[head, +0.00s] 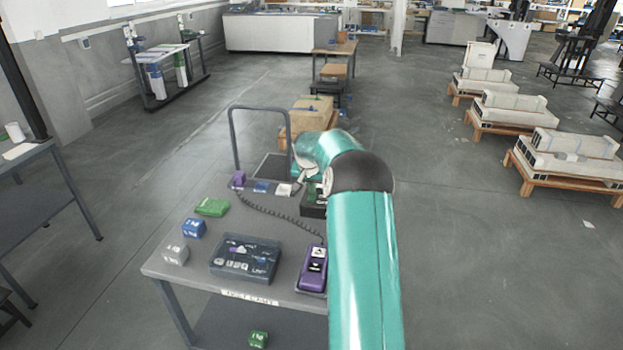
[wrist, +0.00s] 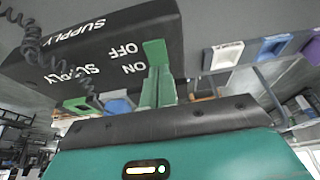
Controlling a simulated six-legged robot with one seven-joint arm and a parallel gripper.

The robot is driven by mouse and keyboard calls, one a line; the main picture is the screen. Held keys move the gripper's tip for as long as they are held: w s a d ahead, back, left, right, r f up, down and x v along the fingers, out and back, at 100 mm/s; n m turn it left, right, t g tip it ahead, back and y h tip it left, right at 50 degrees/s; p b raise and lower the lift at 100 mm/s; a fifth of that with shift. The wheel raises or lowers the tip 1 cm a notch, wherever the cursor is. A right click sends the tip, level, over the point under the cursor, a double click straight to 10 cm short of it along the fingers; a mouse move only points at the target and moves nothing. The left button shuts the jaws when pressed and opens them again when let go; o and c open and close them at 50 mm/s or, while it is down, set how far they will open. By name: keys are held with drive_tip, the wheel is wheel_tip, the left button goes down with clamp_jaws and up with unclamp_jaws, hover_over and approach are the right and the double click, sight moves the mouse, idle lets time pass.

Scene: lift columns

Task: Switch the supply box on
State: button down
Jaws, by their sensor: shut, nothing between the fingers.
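The supply box (wrist: 110,40) is dark, with white SUPPLY, ON and OFF lettering that appears upside down in the wrist view. A green switch piece (wrist: 155,50) sits at its edge beside the ON and OFF words. My gripper (wrist: 156,72) is shut and empty, its green fingertips right at the green piece. I cannot tell whether they touch it, nor which way the switch is set. In the head view the supply box (head: 312,208) is at the right of the cart, partly hidden by my arm, and my fingertips are hidden.
The grey cart (head: 150,268) also carries a dark labelled box (head: 245,257), a purple handset (head: 313,268) with a coiled cord, a green block (head: 212,206), a blue cube (head: 193,228) and a white cube (head: 175,254). Small blocks line its far edge.

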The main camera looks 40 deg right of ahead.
drive_tip(key=shift+f, duration=0.25)
drive_tip(key=shift+w+d+f, duration=0.1)
drive_tip(key=shift+d+f, duration=0.1)
drive_tip(key=shift+f, duration=0.1)
drive_tip(key=shift+a, duration=0.1)
drive_tip(key=shift+s+a+f, duration=0.1)
drive_tip(key=shift+s+a, duration=0.45)
drive_tip(key=shift+a, duration=0.1)
drive_tip(key=shift+r, duration=0.4)
drive_tip(key=v, duration=1.3)
drive_tip(key=shift+d+r, duration=0.25)
drive_tip(key=shift+r, duration=0.1)
drive_tip(key=shift+w, duration=0.15)
